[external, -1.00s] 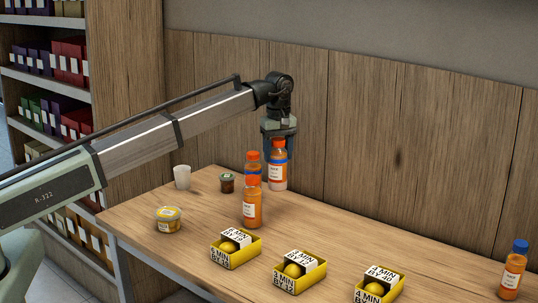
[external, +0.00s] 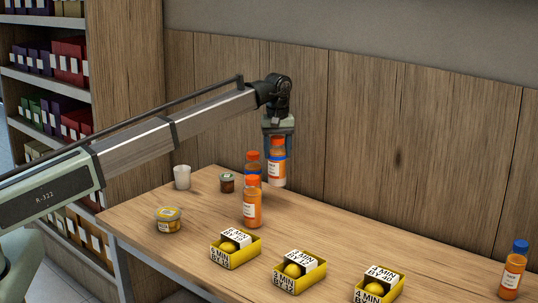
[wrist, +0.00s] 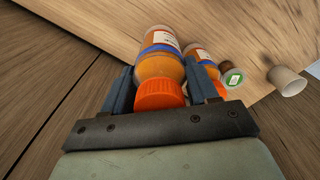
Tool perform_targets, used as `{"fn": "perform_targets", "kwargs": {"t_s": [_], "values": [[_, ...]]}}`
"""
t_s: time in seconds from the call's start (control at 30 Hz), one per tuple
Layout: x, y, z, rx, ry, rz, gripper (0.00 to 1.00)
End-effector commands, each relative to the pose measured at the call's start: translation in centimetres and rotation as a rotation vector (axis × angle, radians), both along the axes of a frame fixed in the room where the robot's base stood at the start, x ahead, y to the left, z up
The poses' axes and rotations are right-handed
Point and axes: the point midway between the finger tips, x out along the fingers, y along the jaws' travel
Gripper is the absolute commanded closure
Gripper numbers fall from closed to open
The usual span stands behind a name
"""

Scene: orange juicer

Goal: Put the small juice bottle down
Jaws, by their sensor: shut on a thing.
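My gripper (external: 278,140) points down and is shut around the neck of an orange juice bottle (external: 277,170) with an orange cap, blue band and white label. It hangs roughly upright near the back wall. I cannot tell whether its base touches the table. In the wrist view, the held bottle (wrist: 160,65) sits between the two fingers, its cap towards the palm. A second orange-capped bottle (external: 253,160) with a blue band stands just left of it. A third orange-capped bottle (external: 252,210) stands in front, partly hiding the second.
A white cup (external: 182,177), a small dark jar (external: 227,183) and a yellow-labelled tub (external: 168,220) stand to the left. Yellow boxes (external: 235,257) line the front edge. A blue-capped bottle (external: 512,278) stands far right. The table (external: 380,235) is clear along the back right.

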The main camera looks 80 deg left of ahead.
Motion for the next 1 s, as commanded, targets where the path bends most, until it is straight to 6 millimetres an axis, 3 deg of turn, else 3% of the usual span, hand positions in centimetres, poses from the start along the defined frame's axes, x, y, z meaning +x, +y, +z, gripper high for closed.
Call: {"fn": "perform_targets", "kwargs": {"t_s": [0.13,0.6,1.0], "values": [[-0.1,-0.1,-2.6,-0.001,0.001,0.001,0.84],[0.0,0.0,-7.1,0.000,0.000,0.002,0.84],[0.0,0.0,-7.6,0.000,-0.001,0.002,0.84]]}}
